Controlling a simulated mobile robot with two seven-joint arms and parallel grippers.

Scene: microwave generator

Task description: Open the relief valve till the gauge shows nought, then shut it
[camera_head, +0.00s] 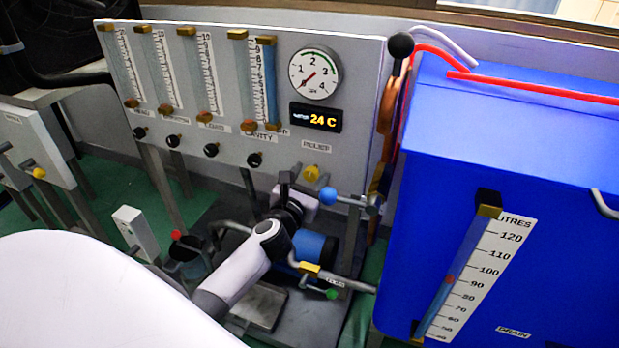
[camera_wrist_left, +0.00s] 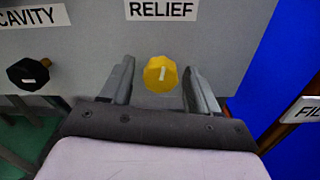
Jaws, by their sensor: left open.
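My left gripper (camera_wrist_left: 159,68) is open, with one finger on each side of the knob and visible gaps between. In the head view the left gripper (camera_head: 303,187) is just below the knob. The round gauge (camera_head: 315,74) is at the panel's upper right; its needle points to the lower left, below the 1. My right gripper is out of view.
Black knobs (camera_head: 255,160) run along the panel to the left, below several flow tubes. A display (camera_head: 316,118) reads 24 C. A blue tank (camera_head: 500,180) stands close on the right. A blue-handled valve (camera_head: 328,196) and pipework lie close to the left gripper.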

